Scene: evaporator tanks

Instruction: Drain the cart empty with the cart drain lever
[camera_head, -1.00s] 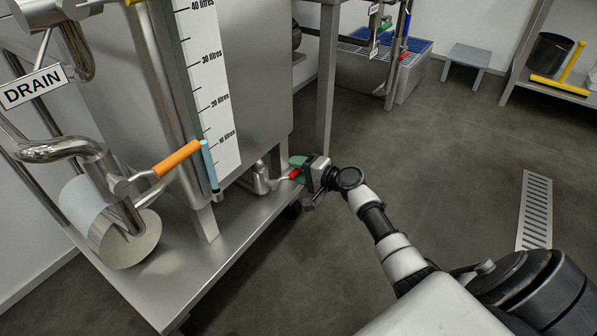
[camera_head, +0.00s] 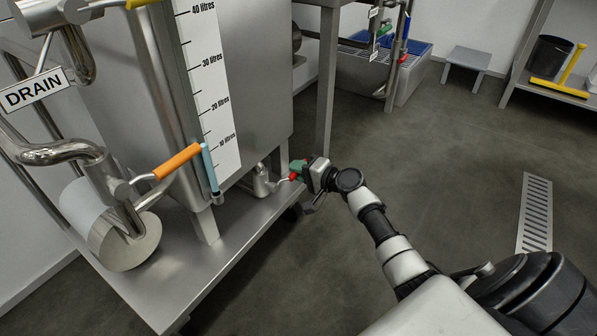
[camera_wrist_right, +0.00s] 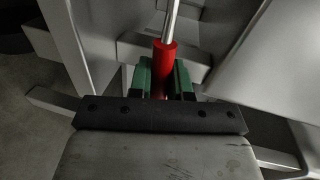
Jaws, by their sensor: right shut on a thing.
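The cart drain lever (camera_wrist_right: 164,68) has a red grip on a thin metal rod. It shows in the right wrist view between the green finger pads of my right gripper (camera_wrist_right: 163,80), which is shut on it. In the head view my right gripper (camera_head: 299,169) is at the low right corner of the cart, and a little of the red grip (camera_head: 293,177) shows. The lever joins a metal valve (camera_head: 263,181) under the tank. The steel cart (camera_head: 205,262) carries the tank (camera_head: 250,95) with a litre scale (camera_head: 212,90). My left gripper is not in view.
At the left are a DRAIN sign (camera_head: 34,91), bent steel pipes, an orange handle (camera_head: 177,161) and a light blue tube (camera_head: 210,170). A floor grate (camera_head: 535,215) lies at the right. A low stool (camera_head: 468,66) and a shelf stand at the back. The floor between is clear.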

